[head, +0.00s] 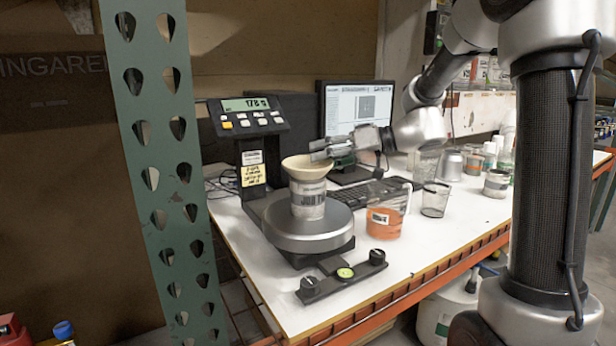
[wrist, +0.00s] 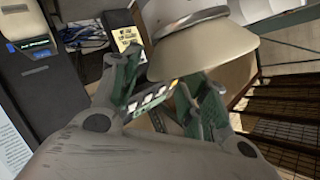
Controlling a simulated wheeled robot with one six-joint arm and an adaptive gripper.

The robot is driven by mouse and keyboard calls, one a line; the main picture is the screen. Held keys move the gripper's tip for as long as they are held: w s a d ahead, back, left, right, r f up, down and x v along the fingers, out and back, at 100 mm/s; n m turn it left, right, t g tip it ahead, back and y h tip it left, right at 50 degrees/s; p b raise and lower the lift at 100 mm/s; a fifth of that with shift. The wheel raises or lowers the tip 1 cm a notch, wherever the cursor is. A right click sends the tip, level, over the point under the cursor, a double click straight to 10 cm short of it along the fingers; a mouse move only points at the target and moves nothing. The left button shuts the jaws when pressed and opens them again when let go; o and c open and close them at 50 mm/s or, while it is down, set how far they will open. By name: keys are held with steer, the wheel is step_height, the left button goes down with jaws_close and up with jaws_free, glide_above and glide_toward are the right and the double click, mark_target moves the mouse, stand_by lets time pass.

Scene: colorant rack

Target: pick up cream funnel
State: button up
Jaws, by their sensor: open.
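The cream funnel (head: 305,168) sits upright in the mouth of a labelled container (head: 308,200) on the round scale pan (head: 308,235). My gripper (head: 318,149) is at the right side of the funnel's rim in the head view, its fingers pointing left. In the wrist view the funnel (wrist: 200,48) fills the top middle, just beyond the fingertips. My gripper (wrist: 163,88) is open there, one finger on each side, with nothing held between them. Whether a finger touches the rim I cannot tell.
The scale's display (head: 247,106) stands behind the pan. A monitor (head: 358,108) and keyboard (head: 375,193) are behind and right. An orange-filled beaker (head: 386,218) and a mesh cup (head: 435,200) stand to the right. A black bar with knobs (head: 343,277) lies in front.

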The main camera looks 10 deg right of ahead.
jaws_close()
